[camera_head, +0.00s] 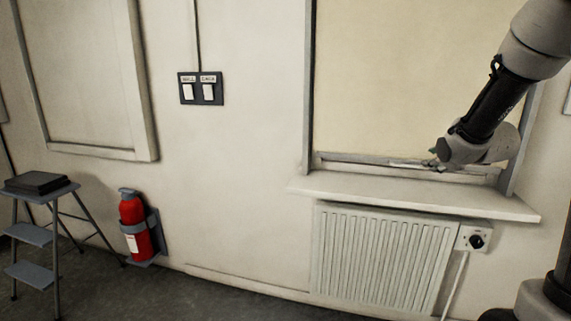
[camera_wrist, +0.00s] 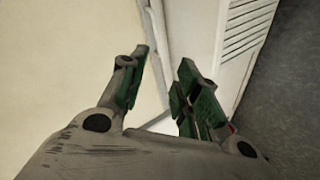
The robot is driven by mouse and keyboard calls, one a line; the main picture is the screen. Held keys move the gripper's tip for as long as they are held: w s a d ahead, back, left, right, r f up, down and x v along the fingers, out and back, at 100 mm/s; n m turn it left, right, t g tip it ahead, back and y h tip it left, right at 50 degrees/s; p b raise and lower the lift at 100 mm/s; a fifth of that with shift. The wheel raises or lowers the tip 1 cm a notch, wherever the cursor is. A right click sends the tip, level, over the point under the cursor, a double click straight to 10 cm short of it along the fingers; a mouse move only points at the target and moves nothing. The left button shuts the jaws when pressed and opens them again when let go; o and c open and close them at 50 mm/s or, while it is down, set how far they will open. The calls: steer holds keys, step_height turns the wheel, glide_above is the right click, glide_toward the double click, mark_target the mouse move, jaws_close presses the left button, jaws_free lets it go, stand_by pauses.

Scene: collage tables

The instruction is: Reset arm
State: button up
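My gripper shows in the wrist view (camera_wrist: 166,60) with its two green-padded fingers apart. Nothing is between them, so it is open and empty. In the head view my arm reaches down from the upper right. Its wrist end is in front of the lower part of the blind-covered window (camera_head: 410,80), above the white sill (camera_head: 420,196). The fingers are too small there to make out clearly.
A white radiator (camera_head: 380,258) is under the sill, with a socket and plug (camera_head: 475,240) beside it. A red fire extinguisher (camera_head: 134,228) stands at left near a step stool (camera_head: 35,236) bearing a dark flat object (camera_head: 36,182). Two switches (camera_head: 201,90) are on the wall.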

steer(key=s+a+m+g, duration=0.2)
steer(key=s+m, duration=0.1)
steer(key=s, duration=0.8)
steer(key=s+a+r+m+g, duration=0.1)
steer(key=s+a+m+g, duration=0.2)
steer(key=s, duration=0.9)
steer(key=s+a+m+g, duration=0.3)
steer(key=s+m, duration=0.1)
steer(key=s, duration=0.7)
steer(key=shift+s+r+m+y, duration=0.3)
steer(key=shift+r+y, duration=0.05)
steer(key=shift+y, duration=0.05)
steer(key=shift+d, duration=0.1)
